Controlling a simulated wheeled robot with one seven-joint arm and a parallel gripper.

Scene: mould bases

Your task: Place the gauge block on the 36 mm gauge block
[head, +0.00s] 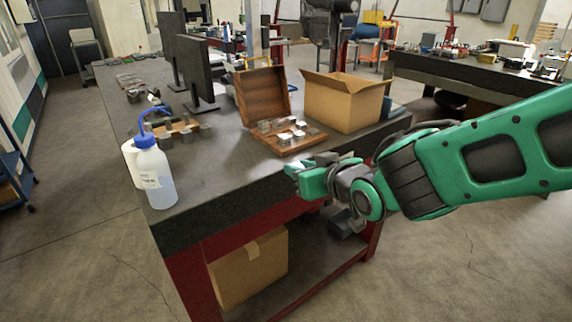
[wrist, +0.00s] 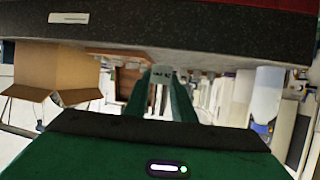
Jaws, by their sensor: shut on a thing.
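My gripper (head: 291,171) is at the front edge of the dark bench, in front of the open wooden case. In the wrist view its two green fingers (wrist: 161,80) are shut on a small pale gauge block (wrist: 162,74) with faint dark marking. In the head view the held block cannot be made out. Several metallic gauge blocks (head: 284,131) sit in the wooden case (head: 293,149), behind the gripper and apart from it. Their size markings are too small to read, so I cannot tell which is the 36 mm gauge block.
An open cardboard box (head: 342,103) stands right of the case. A wash bottle (head: 153,175) and white roll (head: 131,162) stand at the bench's left front. Metal pieces on a wooden holder (head: 187,130) and dark monitors (head: 196,72) are behind. The bench's middle front (head: 228,170) is clear.

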